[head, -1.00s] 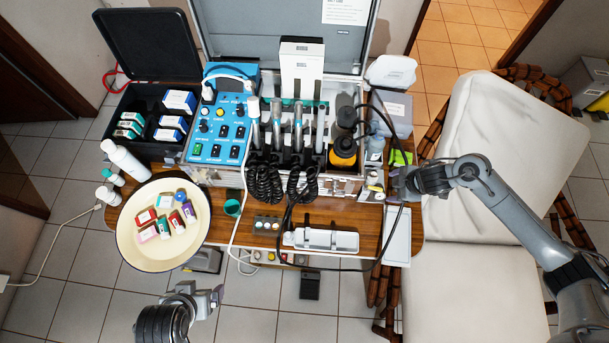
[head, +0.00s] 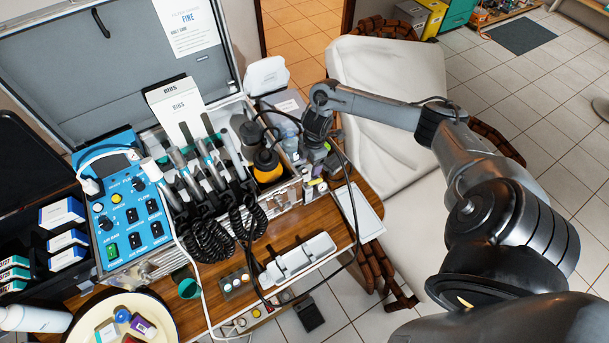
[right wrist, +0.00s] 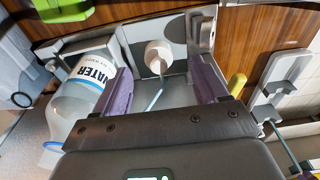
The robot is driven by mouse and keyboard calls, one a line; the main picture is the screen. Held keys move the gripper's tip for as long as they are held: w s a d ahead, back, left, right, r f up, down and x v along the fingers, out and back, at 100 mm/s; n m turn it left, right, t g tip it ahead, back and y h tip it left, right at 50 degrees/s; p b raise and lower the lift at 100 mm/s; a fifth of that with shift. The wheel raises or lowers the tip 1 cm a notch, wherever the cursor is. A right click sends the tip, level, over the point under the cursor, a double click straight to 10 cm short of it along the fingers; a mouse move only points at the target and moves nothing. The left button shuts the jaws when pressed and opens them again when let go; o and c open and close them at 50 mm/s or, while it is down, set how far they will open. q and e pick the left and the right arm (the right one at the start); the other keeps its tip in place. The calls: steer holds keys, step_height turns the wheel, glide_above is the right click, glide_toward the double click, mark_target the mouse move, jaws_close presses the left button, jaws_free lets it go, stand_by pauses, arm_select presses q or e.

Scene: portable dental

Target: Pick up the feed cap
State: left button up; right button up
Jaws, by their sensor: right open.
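In the right wrist view a small white round cap (right wrist: 158,52), which looks like the feed cap, sits between and just beyond the fingertips. A thin pale stick or tube shows below it. My right gripper (right wrist: 162,85) is open, its two purple-padded fingers apart on either side of the cap with nothing held. In the head view my right gripper (head: 322,160) is at the right end of the open case; the cap cannot be made out there. My left gripper is out of view.
A clear bottle labelled WATER (right wrist: 82,95) lies close to the left finger in the right wrist view. The metal case (head: 282,200) holds handpieces and an orange-based jar (head: 268,168). A black cable (head: 352,225) loops near my gripper. A white tray (head: 300,258) sits on the wooden table.

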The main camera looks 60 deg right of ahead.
mark_target(305, 171)
steer(key=f, duration=0.2)
steer(key=w+a+f+b, duration=0.1)
steer(key=f, duration=0.1)
steer(key=shift+f, duration=0.5)
steer(key=shift+c, duration=0.2)
steer(key=c, duration=1.1)
steer(key=shift+r, duration=0.1)
